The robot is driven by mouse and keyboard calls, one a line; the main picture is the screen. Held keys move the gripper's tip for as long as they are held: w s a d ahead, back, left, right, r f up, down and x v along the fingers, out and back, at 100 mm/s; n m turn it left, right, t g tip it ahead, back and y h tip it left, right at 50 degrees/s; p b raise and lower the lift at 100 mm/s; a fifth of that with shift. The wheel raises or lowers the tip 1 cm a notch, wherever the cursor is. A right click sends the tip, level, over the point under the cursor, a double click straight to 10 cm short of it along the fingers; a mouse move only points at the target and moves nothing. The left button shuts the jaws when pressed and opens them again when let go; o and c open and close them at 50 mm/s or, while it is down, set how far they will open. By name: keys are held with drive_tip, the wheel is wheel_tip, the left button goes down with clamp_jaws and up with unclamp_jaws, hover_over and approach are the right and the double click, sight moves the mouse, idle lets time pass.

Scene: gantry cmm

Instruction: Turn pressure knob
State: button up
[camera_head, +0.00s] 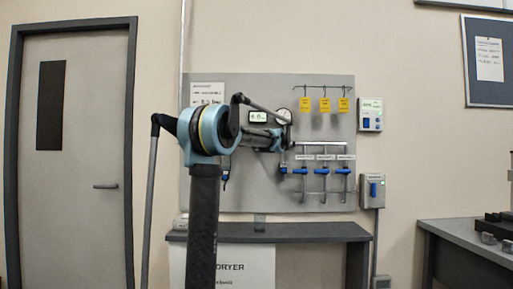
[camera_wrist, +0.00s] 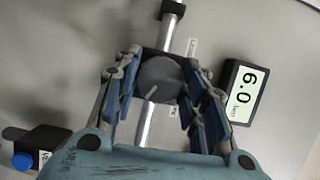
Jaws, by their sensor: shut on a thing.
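The pressure knob (camera_wrist: 160,80) is a dark grey round knob with a pale pointer line, seen in the wrist view in the middle of a metal pipe. My gripper (camera_wrist: 161,99) has its blue-padded fingers on either side of the knob and is shut on it. A digital display (camera_wrist: 244,91) right of the knob reads 6.0. In the head view, my gripper (camera_head: 279,138) is at the grey wall panel, and my arm hides the knob there. The display (camera_head: 257,117) also shows in that view.
Blue-handled valves (camera_head: 322,170) hang in a row right of my gripper. Yellow tags (camera_head: 325,105) hang above them. A shelf (camera_head: 300,231) juts out below the panel. In the wrist view, a blue button (camera_wrist: 23,161) on a black part sits at lower left.

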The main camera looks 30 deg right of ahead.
drive_tip(key=shift+a+f, duration=0.1)
idle(0.4)
drive_tip(key=o, duration=1)
drive_tip(key=shift+o, duration=0.2)
drive_tip(key=s+a, duration=0.1)
drive_tip(key=s, duration=1)
drive_tip(key=shift+s+a, duration=0.35)
drive_tip(key=shift+a, duration=0.05)
